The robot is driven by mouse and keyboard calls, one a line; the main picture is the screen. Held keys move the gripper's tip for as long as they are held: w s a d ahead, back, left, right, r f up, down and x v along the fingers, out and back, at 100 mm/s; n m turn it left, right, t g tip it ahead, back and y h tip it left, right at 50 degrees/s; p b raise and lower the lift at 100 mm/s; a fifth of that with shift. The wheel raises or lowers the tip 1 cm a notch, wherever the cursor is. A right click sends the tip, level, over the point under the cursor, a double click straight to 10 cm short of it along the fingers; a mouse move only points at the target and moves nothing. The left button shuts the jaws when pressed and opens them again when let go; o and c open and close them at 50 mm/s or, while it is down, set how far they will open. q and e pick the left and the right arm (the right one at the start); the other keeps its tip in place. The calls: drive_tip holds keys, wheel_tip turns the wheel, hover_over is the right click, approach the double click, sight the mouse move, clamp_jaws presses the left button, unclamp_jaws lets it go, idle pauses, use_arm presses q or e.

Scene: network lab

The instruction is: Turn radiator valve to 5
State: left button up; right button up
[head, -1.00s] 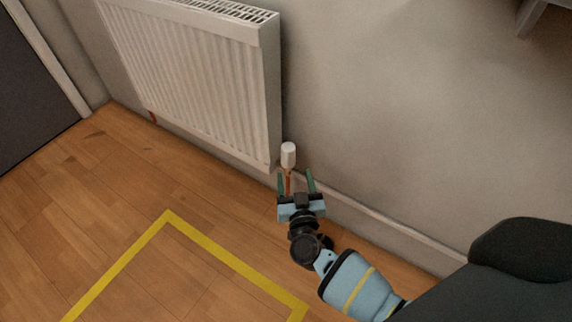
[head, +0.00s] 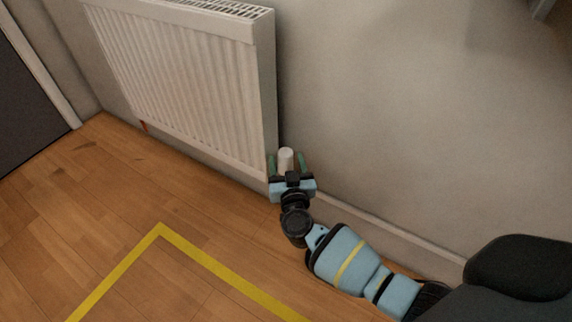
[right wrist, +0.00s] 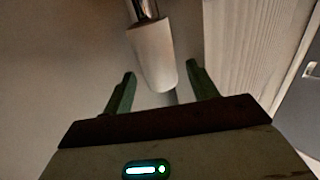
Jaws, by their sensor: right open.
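The white radiator valve head (head: 286,157) is at the lower right corner of the white radiator (head: 185,80), close to the wall. My right gripper (head: 286,164) is open, with its green fingers on either side of the valve head in the head view. In the right wrist view the valve head (right wrist: 152,55) is a tapered white cylinder on a shiny metal stem. No numbers on the valve can be read. My left gripper is not in view.
The wall (head: 400,120) runs behind the valve, with a skirting board (head: 385,228) along its foot. The radiator's side is close to the left of my gripper. Yellow tape (head: 215,265) marks the wooden floor (head: 105,205), which is clear.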

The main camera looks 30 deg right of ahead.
drive_tip(key=shift+w, duration=0.1)
drive_tip(key=c, duration=1)
drive_tip(key=shift+a+h, duration=0.1)
drive_tip(key=shift+h, duration=0.2)
